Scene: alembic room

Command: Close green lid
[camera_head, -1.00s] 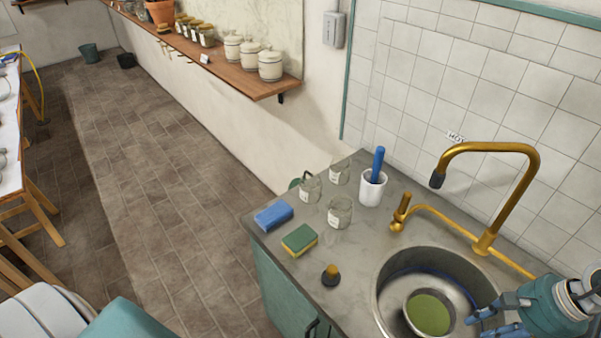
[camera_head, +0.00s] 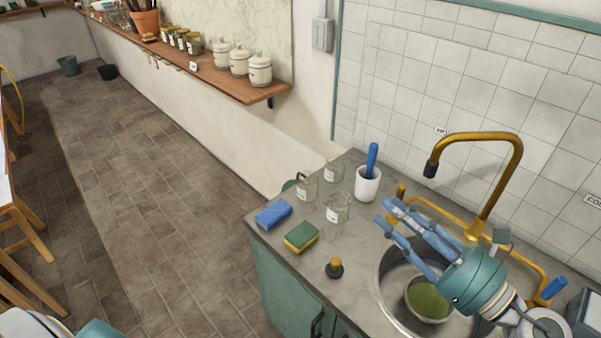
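I cannot make out a green lid for certain. A metal bowl with a green inside (camera_head: 429,301) sits in the round sink (camera_head: 391,262). My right gripper (camera_head: 385,213) reaches in from the lower right over the sink. Its blue fingers are spread and empty, pointing up-left towards the counter's jars. It touches nothing that I can see and partly covers the sink and bowl.
The counter holds a blue sponge (camera_head: 273,214), a green-yellow sponge (camera_head: 301,237), more jars (camera_head: 337,210), a white cup (camera_head: 368,185) with a blue handle and a small dark stopper (camera_head: 335,268). A brass tap (camera_head: 510,175) rises behind the sink. The floor at left is clear.

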